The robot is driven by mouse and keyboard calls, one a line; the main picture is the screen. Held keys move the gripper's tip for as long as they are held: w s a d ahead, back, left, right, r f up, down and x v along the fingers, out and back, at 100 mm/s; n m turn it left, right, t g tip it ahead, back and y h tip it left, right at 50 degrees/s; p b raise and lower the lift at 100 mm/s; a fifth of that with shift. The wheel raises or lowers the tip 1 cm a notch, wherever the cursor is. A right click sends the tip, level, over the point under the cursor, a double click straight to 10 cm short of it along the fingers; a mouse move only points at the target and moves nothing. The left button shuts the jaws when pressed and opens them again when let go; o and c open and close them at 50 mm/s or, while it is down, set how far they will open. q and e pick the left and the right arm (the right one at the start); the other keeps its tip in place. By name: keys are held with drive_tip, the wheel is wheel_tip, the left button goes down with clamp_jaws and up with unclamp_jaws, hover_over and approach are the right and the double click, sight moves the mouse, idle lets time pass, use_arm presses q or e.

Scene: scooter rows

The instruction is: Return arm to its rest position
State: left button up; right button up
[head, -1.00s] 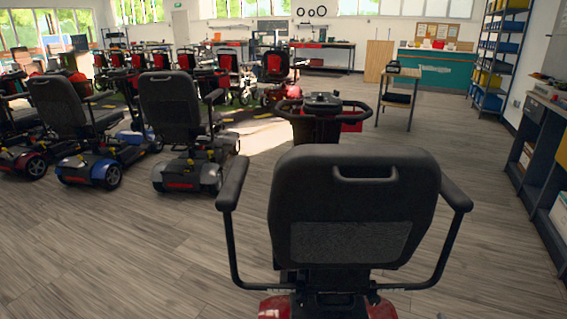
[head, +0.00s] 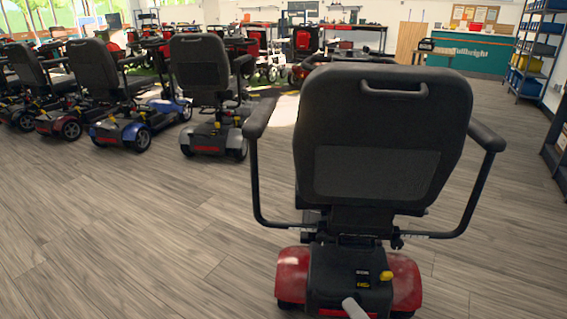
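Neither of my grippers shows in the head view. A pale rounded piece (head: 354,308) pokes in at the bottom edge, in front of the scooter's rear; I cannot tell whether it is part of my arm. A red mobility scooter (head: 405,282) stands close ahead with its back to me. Its black seat (head: 382,135) has armrests on both sides. A yellow lever (head: 386,275) sits on its black rear housing. The seat back hides most of the scooter's front.
Several scooters stand in rows at the left, the nearest a grey one (head: 215,139) and a blue one (head: 125,131). A teal counter (head: 470,52) and a shelf rack (head: 535,50) stand at the back right. Wood-look floor (head: 130,230) is clear at left and right.

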use_arm(q)
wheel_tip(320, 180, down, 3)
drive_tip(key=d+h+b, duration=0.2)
drive_tip(key=b, duration=0.6)
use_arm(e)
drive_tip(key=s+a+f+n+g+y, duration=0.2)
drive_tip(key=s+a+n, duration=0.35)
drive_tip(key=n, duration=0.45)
use_arm(q)
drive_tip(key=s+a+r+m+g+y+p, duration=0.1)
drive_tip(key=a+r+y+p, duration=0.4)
drive_tip(key=p, duration=2.7)
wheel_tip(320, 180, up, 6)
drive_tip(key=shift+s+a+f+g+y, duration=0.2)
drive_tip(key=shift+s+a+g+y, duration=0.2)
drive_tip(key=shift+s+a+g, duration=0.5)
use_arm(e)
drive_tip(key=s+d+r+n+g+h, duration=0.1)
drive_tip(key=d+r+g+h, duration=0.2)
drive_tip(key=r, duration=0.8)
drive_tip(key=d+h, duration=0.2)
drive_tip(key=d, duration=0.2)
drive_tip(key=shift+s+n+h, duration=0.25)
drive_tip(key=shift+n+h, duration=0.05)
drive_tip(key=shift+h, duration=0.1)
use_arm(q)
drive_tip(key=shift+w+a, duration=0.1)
